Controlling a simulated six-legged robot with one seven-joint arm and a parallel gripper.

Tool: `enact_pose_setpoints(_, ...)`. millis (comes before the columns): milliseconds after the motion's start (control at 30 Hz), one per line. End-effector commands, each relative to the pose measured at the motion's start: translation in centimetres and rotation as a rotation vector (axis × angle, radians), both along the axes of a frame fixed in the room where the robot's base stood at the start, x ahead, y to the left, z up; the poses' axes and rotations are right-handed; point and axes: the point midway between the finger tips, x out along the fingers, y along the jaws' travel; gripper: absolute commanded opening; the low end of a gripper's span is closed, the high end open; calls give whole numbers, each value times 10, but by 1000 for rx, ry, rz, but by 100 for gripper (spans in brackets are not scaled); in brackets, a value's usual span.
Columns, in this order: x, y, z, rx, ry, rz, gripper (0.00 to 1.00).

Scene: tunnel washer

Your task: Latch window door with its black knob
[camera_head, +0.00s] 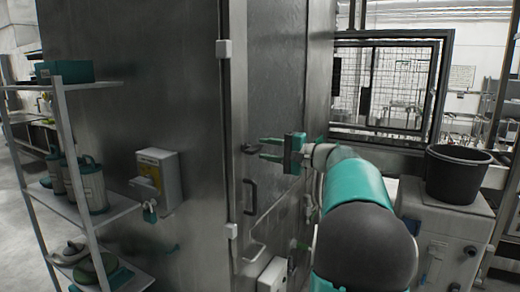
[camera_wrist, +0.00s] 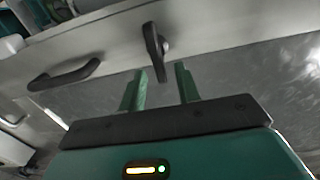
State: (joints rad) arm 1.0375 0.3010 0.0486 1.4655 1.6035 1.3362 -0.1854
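The window door (camera_head: 278,80) is a tall grey metal panel on the steel cabinet, and it looks closed or nearly so. Its black knob (camera_head: 248,149) sits near the door's left edge, above a black pull handle (camera_head: 250,197). My gripper (camera_head: 262,149) points left at the knob with its two green fingers apart. In the wrist view the knob (camera_wrist: 155,50) is an elongated black lever just beyond and between the open fingertips (camera_wrist: 160,70). No finger clearly touches it. The pull handle (camera_wrist: 64,75) lies to the left there. Whether the latch is engaged cannot be told.
A shelf rack (camera_head: 85,215) with canisters stands at the left. A control box (camera_head: 158,178) juts from the cabinet wall. A black bucket (camera_head: 457,174) stands on a grey unit at the right, beside my arm. Mesh-screened framing (camera_head: 395,85) is behind.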

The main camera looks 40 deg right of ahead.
Motion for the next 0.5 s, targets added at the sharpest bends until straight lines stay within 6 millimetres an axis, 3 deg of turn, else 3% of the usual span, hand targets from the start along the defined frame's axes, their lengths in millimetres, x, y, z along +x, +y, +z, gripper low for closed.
enact_pose_setpoints(300,-68,-25,0,-1,0,-5,33)
enact_pose_setpoints(500,-93,-34,0,0,0,-2,33)
